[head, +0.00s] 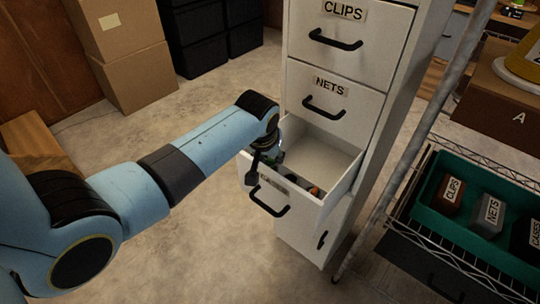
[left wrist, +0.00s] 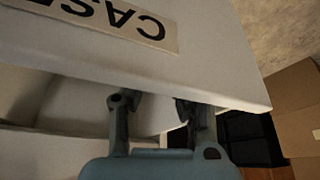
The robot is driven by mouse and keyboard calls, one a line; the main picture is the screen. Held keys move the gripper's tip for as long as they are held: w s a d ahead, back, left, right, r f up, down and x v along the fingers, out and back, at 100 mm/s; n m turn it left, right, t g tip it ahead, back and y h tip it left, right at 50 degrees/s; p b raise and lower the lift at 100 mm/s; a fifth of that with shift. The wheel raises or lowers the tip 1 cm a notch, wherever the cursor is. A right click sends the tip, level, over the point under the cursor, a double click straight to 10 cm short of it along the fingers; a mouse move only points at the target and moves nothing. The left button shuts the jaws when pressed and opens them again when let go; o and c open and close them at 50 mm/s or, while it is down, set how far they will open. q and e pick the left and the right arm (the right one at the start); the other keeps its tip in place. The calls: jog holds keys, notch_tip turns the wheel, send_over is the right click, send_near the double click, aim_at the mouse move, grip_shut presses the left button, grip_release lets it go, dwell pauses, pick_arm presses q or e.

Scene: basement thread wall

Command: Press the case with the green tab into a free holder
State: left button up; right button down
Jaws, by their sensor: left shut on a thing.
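The drawer (head: 325,205) of the white cabinet stands open. My left gripper (head: 264,158) reaches down at its front left corner. A small green patch (head: 279,157) shows beside the fingers, seemingly the green tab of the case; the rest of the case is hidden. In the left wrist view my left gripper (left wrist: 160,105) is shut, with its fingers running behind the edge of the white drawer front (left wrist: 210,75), so the held thing is out of sight. Dark items, one with an orange part (head: 314,190), sit along the drawer's front; the holders are not clear. My right gripper is not in view.
Shut drawers labelled CLIPS (head: 342,12) and NETS (head: 330,84) are above the open one. A wire shelf with a green tray (head: 424,206) of labelled blocks stands at the right. Cardboard boxes (head: 135,78) and black crates (head: 199,55) stand at the back left.

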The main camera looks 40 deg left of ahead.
pick_arm(q)
jog(key=shift+f, duration=0.25)
jog(key=shift+f+b, duration=0.25)
jog(key=shift+b, duration=0.05)
jog(key=o, duration=0.9)
jog(key=shift+r, duration=0.25)
notch_tip(320, 180, up, 9)
jog(key=shift+r, duration=0.2)
